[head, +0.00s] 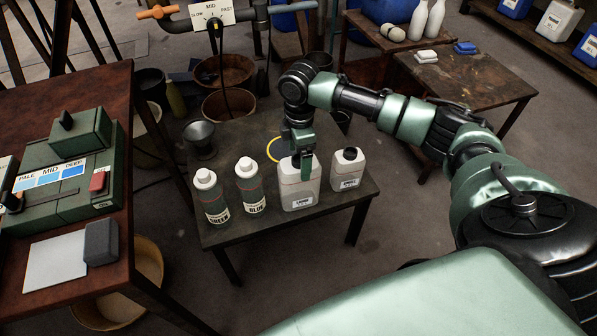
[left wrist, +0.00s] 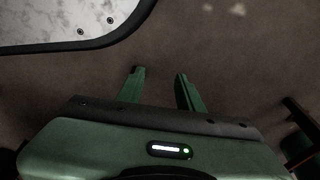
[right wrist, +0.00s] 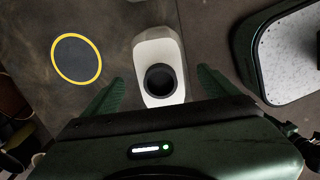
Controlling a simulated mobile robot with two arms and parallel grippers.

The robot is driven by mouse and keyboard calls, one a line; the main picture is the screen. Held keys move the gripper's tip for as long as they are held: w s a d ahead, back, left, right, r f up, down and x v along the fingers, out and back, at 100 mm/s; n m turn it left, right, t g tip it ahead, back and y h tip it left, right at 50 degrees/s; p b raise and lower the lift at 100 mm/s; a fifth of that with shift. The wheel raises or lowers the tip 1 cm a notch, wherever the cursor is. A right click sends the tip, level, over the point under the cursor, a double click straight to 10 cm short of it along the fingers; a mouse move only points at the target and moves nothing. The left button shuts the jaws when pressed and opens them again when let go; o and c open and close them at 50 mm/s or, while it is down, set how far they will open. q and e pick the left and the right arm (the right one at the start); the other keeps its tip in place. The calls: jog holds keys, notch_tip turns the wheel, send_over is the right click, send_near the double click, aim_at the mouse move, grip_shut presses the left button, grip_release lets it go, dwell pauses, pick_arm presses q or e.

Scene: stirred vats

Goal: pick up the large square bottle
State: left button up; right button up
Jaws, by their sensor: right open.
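The large square bottle (head: 299,190) is pale with a label and stands upright on the low dark table (head: 245,225). My right gripper (head: 303,168) is directly over it, hiding its top in the head view; one finger shows in front of the bottle. In the right wrist view the bottle (right wrist: 158,50) with its dark round top sits between the open fingers (right wrist: 160,88), with a gap on each side. A smaller square bottle (head: 347,172) with a black cap stands to its right. My left gripper (left wrist: 158,88) is open and empty above the floor.
Two round bottles, green-labelled (head: 211,197) and blue-labelled (head: 249,186), stand just left. A yellow ring (right wrist: 100,68) marks the table behind. A dark cup (head: 199,138) stands at the back left. A brown bench (head: 110,240) with a green box is at left.

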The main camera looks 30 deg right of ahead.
aim_at(299, 163)
notch_tip(299, 163, down, 3)
jog(key=shift+f+b, duration=0.1)
jog(key=shift+b, duration=0.2)
jog(key=shift+f, duration=0.45)
pick_arm(q)
jog(key=w+r, duration=0.2)
jog(key=shift+r, duration=0.35)
pick_arm(e)
grip_shut()
